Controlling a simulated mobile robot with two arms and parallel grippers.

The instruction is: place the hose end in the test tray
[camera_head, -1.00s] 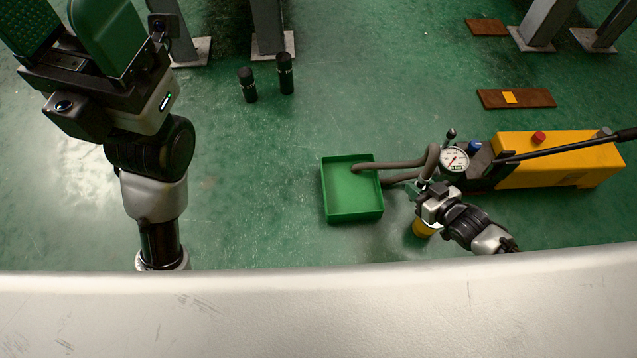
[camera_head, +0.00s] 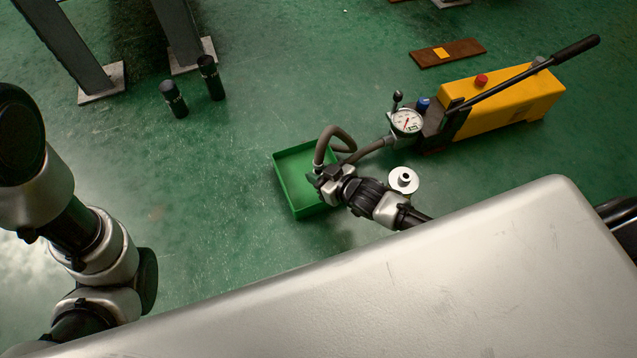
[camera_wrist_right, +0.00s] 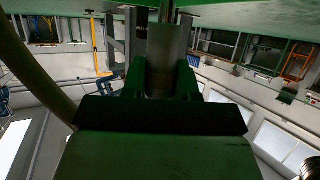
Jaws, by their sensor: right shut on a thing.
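The green test tray (camera_head: 283,183) stands on the floor in the middle of the head view. A grey-brown hose (camera_head: 330,133) runs from the pump and loops up and over to the tray's right side. My right gripper (camera_head: 317,178) is over the tray's right part. In the right wrist view its green fingers (camera_wrist_right: 163,80) are shut on the hose end (camera_wrist_right: 165,50), a grey-brown cylinder. Whether the hose end touches the tray floor cannot be told. Part of my left arm shows at the left, but its gripper is out of view.
A yellow hand pump (camera_head: 505,100) with a gauge (camera_head: 406,121) and a long black lever stands right of the tray. A white flanged disc (camera_head: 403,180) is beside my right arm. Two black cylinders (camera_head: 174,99) (camera_head: 211,78) stand at upper left. Floor left of the tray is clear.

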